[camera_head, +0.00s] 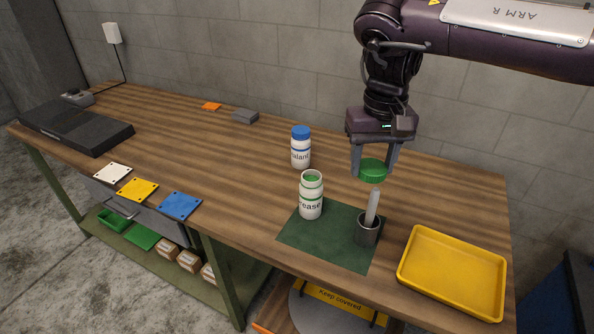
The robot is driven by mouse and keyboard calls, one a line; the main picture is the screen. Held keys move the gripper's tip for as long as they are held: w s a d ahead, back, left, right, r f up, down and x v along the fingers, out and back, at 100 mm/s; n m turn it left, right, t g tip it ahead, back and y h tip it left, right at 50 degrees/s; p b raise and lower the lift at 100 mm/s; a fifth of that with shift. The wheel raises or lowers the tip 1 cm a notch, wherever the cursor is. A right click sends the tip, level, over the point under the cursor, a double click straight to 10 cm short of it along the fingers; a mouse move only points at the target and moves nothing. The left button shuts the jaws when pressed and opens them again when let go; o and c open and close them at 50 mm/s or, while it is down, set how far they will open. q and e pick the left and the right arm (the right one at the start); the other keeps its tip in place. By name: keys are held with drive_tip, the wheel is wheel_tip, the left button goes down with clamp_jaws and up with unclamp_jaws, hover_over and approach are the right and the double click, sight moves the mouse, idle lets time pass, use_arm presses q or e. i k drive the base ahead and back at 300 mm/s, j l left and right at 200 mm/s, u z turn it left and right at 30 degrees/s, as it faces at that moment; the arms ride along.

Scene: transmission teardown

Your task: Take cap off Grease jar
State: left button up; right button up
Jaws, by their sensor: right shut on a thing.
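The grease jar (311,197) is white with green bands and stands upright on a dark green mat (313,241). Its top is open and green shows inside the rim. The green cap (373,170) is held between the fingers of my right gripper (374,166). The gripper points down and holds the cap in the air, to the right of the jar and apart from it. My left gripper is not in view.
A dark cup (367,231) with a pale stick (372,206) stands on the mat below the gripper. A yellow tray (453,272) lies at the right. A blue-capped sealant jar (301,148) stands behind the grease jar. Coloured plates (137,189) lie at the left front edge.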

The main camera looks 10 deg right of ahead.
sight(311, 187)
drive_tip(key=i+j+z, duration=0.25)
drive_tip(key=i+j, duration=0.25)
drive_tip(key=j, duration=0.2)
drive_tip(key=i+j+z, duration=0.3)
drive_tip(key=i+j, duration=0.2)
drive_tip(key=j, duration=0.3)
